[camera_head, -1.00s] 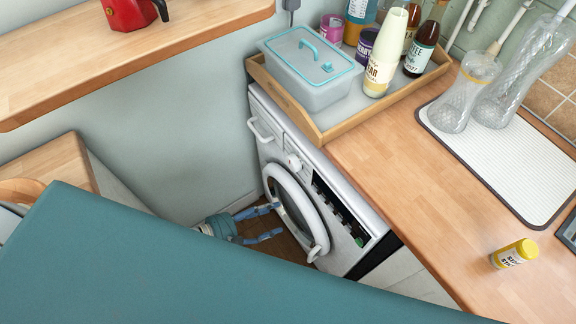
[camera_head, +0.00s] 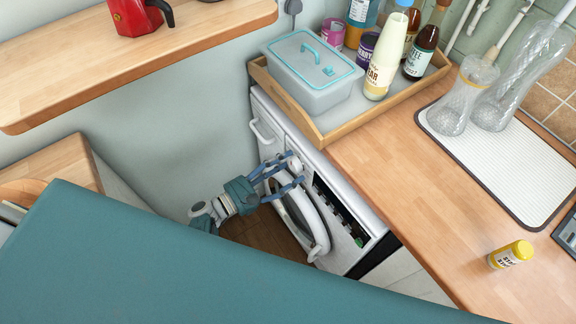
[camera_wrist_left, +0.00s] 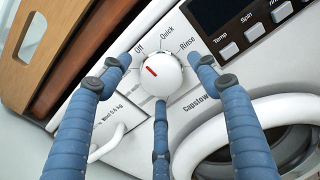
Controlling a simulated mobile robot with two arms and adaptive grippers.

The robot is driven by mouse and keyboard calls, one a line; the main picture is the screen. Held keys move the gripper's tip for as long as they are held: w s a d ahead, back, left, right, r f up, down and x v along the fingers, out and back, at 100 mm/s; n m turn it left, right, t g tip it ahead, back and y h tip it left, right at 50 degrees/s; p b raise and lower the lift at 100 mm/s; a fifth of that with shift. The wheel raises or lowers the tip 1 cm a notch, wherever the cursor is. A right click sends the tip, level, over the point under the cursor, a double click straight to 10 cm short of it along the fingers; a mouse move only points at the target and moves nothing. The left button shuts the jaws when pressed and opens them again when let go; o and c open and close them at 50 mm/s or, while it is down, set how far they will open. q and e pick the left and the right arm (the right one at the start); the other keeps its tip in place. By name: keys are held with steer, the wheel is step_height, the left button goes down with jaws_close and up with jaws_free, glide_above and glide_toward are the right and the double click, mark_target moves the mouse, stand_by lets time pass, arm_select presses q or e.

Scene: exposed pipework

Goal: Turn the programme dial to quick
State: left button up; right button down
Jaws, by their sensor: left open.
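The programme dial (camera_wrist_left: 160,76) is a round white knob on the white washing machine (camera_head: 318,190). Its red mark sits on the upper-left part of its face, pointing roughly towards "Off". The labels "Off", "Quick" and "Rinse" run around its upper side, with "Quick" above it. The dial shows small in the head view (camera_head: 294,164). My left gripper (camera_head: 291,169) is open in front of the dial. In the left wrist view its blue fingers (camera_wrist_left: 160,86) stand around the dial on the left, right and below; I cannot tell whether they touch it. My right gripper is not in view.
The round door (camera_head: 297,215) is below the dial. A black display panel (camera_wrist_left: 245,20) with buttons is beside it. A wooden tray (camera_head: 315,130) with a lidded box and bottles stands on the counter above. A wooden shelf (camera_head: 205,50) is on the wall.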

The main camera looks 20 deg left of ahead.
arm_select(q)
steer(key=shift+w+d, duration=0.15)
steer(key=shift+c, duration=0.2)
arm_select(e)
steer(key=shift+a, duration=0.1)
arm_select(q)
steer(key=c, duration=0.9)
steer(key=shift+c, duration=1)
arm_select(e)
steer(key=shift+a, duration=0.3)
